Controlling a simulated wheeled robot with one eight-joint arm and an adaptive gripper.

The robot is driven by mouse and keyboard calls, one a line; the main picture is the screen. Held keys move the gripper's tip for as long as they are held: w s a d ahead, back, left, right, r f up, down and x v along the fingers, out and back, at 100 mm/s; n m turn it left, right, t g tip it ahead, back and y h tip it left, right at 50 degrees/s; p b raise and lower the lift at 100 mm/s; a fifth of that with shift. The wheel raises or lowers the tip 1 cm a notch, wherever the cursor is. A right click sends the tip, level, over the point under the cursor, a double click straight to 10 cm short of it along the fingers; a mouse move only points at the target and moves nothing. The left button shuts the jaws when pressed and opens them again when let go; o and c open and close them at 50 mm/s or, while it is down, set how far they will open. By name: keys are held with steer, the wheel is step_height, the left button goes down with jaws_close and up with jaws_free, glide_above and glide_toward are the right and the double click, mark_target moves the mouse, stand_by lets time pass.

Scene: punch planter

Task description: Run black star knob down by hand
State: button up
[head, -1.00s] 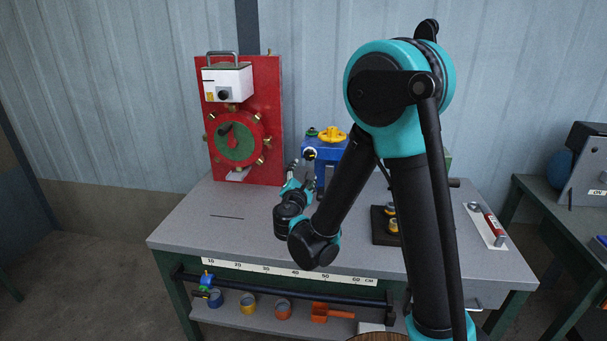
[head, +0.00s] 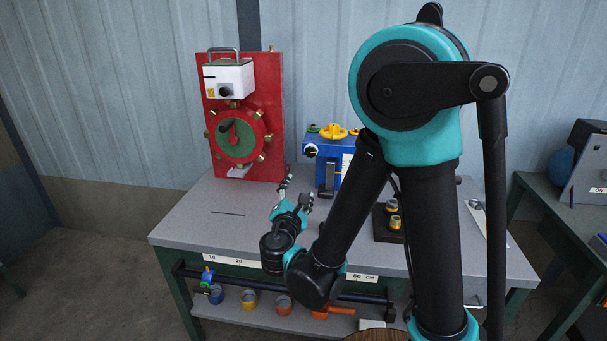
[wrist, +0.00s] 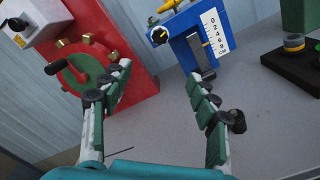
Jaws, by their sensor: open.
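A blue fixture (head: 330,165) stands at the back of the bench, with a yellow handwheel (head: 333,131) on top. A black knob (head: 310,151) with a pale ring is on its upper left; it also shows in the wrist view (wrist: 158,37). Its star shape is too small to make out. My gripper (head: 296,191) is in front of the fixture and to its left, fingers spread and empty. In the wrist view my gripper (wrist: 159,76) has a wide gap between its fingers, with the fixture beyond, apart from them.
A red panel (head: 272,130) with a green dial and white box stands left of the fixture. A dark block (head: 386,225) with brass-coloured parts sits to the right, partly behind my arm.

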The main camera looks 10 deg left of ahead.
stand_by(0.4)
glide_toward(311, 153)
steer(key=w, duration=0.8)
steer(key=shift+w+d, duration=0.1)
steer(key=shift+w, duration=0.3)
steer(key=c, duration=1.1)
steer(key=shift+c, duration=0.3)
